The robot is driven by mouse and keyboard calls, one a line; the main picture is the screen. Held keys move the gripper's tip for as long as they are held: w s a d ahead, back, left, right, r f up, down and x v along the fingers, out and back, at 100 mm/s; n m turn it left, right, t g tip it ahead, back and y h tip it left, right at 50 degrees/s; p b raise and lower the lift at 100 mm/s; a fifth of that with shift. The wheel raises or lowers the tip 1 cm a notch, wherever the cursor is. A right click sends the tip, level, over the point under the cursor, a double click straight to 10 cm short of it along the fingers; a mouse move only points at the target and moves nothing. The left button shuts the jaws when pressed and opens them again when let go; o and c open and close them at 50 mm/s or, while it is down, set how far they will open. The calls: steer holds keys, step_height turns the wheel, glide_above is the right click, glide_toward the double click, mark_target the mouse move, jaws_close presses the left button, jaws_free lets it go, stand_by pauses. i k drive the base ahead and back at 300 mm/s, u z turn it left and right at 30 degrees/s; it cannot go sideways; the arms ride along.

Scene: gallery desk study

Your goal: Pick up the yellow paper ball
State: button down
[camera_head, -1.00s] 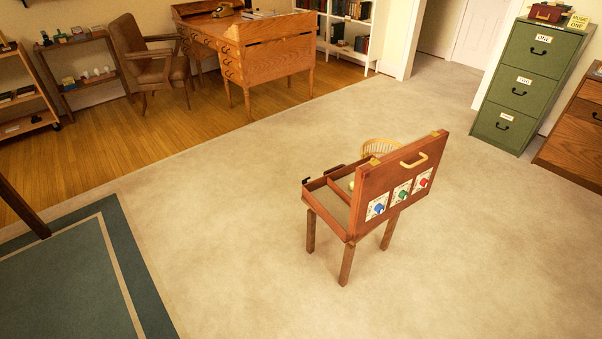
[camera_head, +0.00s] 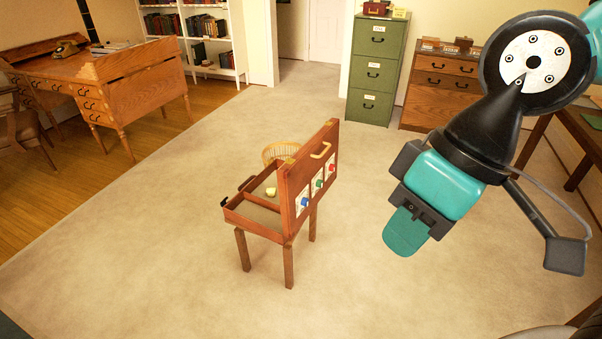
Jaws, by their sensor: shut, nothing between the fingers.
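A small pale yellow ball (camera_head: 271,192), probably the paper ball, lies inside the open wooden box-desk (camera_head: 262,228). The box-desk stands on legs in the middle of the carpet, with its lid raised upright on the right. The lid carries blue, green and red knobs on white cards and a brass-coloured handle. My gripper (camera_head: 406,232) hangs to the right of the box-desk in the picture, teal-tipped, shut and empty. It is clear of the ball and the lid.
A wicker basket (camera_head: 282,152) stands just behind the box-desk. A green filing cabinet (camera_head: 378,68) and a wooden drawer cabinet (camera_head: 437,88) stand at the back wall. A large oak desk (camera_head: 142,90) is at the left. Open carpet surrounds the box-desk.

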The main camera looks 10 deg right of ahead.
mark_target(271, 192)
steer(key=i, duration=1.55)
steer(key=u, duration=0.6)
steer(key=k, duration=0.8)
steer(key=u, duration=0.8)
steer(key=k, duration=0.4)
steer(key=u, duration=0.85)
steer(key=i, duration=1.5)
steer(key=z, duration=0.5)
steer(key=i, duration=0.9)
steer(key=z, duration=1.55)
steer(key=i, duration=0.75)
steer(key=z, duration=0.7)
